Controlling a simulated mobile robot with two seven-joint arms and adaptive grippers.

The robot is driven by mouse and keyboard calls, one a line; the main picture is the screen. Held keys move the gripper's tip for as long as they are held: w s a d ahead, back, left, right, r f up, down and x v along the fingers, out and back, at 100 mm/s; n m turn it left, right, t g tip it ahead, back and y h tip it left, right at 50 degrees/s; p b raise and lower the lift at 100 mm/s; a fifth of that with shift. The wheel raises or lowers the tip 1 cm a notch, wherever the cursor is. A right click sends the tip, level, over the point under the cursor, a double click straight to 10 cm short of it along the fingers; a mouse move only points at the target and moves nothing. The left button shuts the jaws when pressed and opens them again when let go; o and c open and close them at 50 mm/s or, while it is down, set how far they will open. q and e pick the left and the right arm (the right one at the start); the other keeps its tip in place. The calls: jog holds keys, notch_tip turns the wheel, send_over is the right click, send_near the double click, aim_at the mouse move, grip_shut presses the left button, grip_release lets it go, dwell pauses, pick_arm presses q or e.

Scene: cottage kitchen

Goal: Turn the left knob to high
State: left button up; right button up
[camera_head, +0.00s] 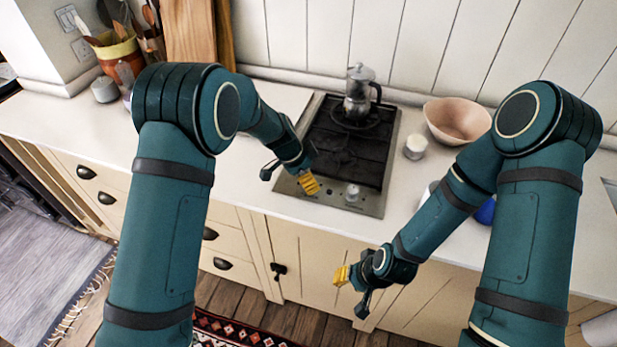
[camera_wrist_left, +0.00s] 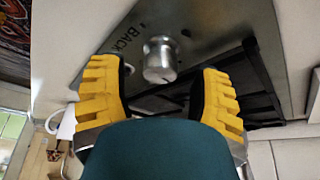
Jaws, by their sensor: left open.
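The hob (camera_head: 343,150) is set into the counter, with a silver knob (camera_head: 352,192) on the right of its front strip. The left knob does not show in the head view, where my left gripper (camera_head: 309,184) hangs over the front-left of the hob. In the left wrist view, a silver knob (camera_wrist_left: 159,60) stands just beyond and between the open yellow fingers, apart from both; it appears to be the left knob. Lettering reading "BACK" is printed beside it. Its pointer is not readable. My right gripper (camera_head: 342,275) is low in front of the cabinets, away from the hob.
A moka pot (camera_head: 360,92) stands on the back burner. A white jar (camera_head: 415,147) and a pinkish bowl (camera_head: 457,121) are right of the hob. A utensil pot (camera_head: 118,55) and cutting boards (camera_head: 190,33) stand at the back left. The counter left of the hob is mostly clear.

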pick_arm(q)
jog(key=shift+f, duration=0.15)
grip_shut()
